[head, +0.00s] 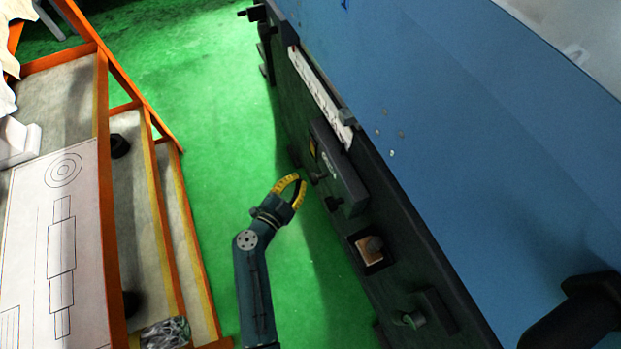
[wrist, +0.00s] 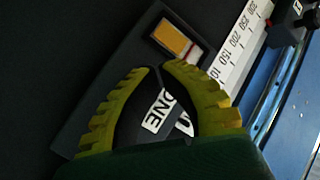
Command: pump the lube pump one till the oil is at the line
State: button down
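The lube pump housing (head: 338,165) is a dark box on the machine's dark side panel, also in the wrist view (wrist: 95,115). Its label (wrist: 155,122) shows "ONE", partly covered. Its small sight window (wrist: 175,38) is mostly orange-yellow, with a pale strip and a thin red line toward its right end. My gripper (head: 299,178) has yellow ribbed fingers, tips together, before the housing. I see nothing held; contact is unclear.
A white graduated scale (head: 318,92) runs along the machine's edge. A square recess (head: 370,250) and a green knob (head: 408,320) sit lower on the panel. An orange-framed shelf (head: 103,200) stands at left; green floor (head: 205,110) lies between.

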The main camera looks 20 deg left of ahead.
jog(key=shift+d+r, duration=0.1)
dwell(1.2)
jog(key=shift+w+d+p, duration=0.25)
jog(key=shift+p, duration=0.1)
jog(key=shift+w+d, duration=0.75)
jog(key=shift+d, duration=0.15)
dwell(1.4)
jog(key=shift+p, duration=0.3)
jog(key=shift+s+a+p, duration=0.7)
jog(key=shift+s+a, duration=0.25)
jog(key=shift+a, duration=0.2)
